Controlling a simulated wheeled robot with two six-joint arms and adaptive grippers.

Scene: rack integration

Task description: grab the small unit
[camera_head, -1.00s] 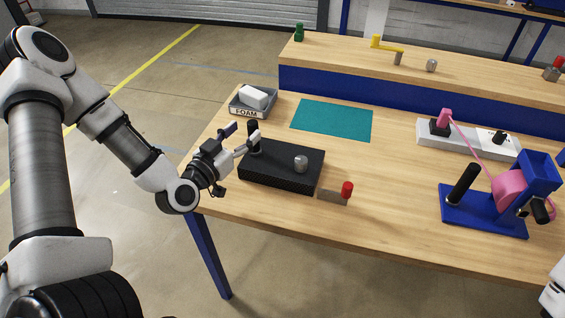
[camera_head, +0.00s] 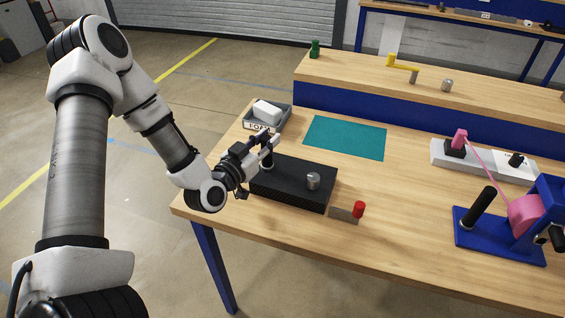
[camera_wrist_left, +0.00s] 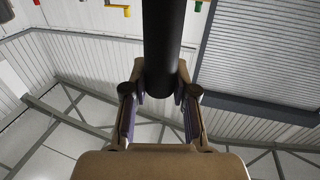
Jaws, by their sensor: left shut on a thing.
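The small unit is a flat black box (camera_head: 290,184) with a perforated front, lying on the wooden table near its left end. A black upright post (camera_head: 267,161) stands on its left part and a metal knob (camera_head: 313,181) on its right part. My left gripper (camera_head: 269,146) is shut on the upper part of the post. In the left wrist view the dark post (camera_wrist_left: 162,45) stands between the two fingers (camera_wrist_left: 160,98). The box appears to rest on the table. My right gripper is not in view.
A grey tray (camera_head: 284,122) labelled FOAM with a white block stands behind the unit. A red-capped piece (camera_head: 357,210) lies just in front of its right end. A teal mat (camera_head: 345,138) is behind it. A blue stand (camera_head: 480,236) with a pink reel is at right.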

